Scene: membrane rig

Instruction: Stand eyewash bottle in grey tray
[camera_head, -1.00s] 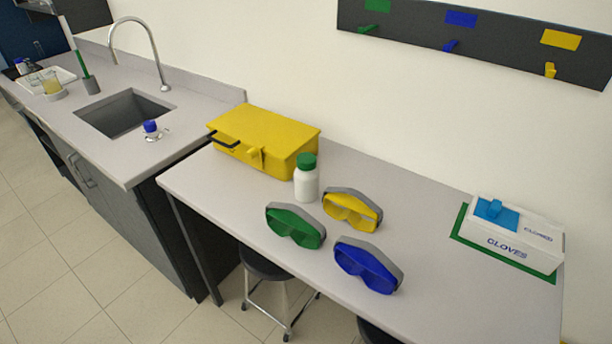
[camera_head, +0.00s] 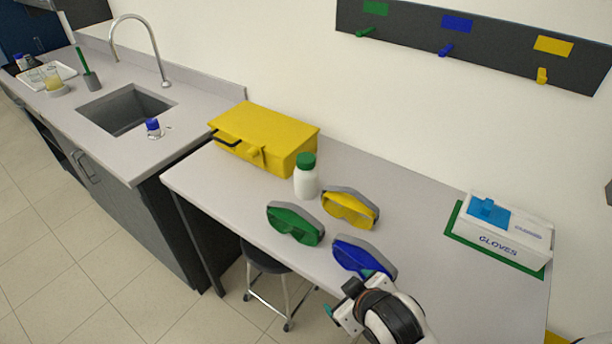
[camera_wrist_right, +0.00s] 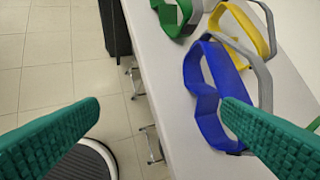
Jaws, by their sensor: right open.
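A white bottle with a green cap (camera_head: 306,178), which looks like the eyewash bottle, stands upright on the table in front of the yellow case. A pale tray (camera_head: 68,70) lies on the far left counter with glassware in and beside it; I cannot tell whether it is the grey tray. My right gripper (camera_head: 348,291) is at the table's front edge, by the blue goggles and well short of the bottle. In the right wrist view its green fingers (camera_wrist_right: 162,105) are wide apart with nothing between them. My left gripper is not in view.
Green goggles (camera_head: 295,223), yellow goggles (camera_head: 350,208) and blue goggles (camera_head: 362,257) lie in front of the bottle. The yellow case (camera_head: 264,134) stands behind it. A glove box (camera_head: 503,233) is at the right. A sink (camera_head: 126,108) and a small blue-capped item (camera_head: 153,127) are at the left.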

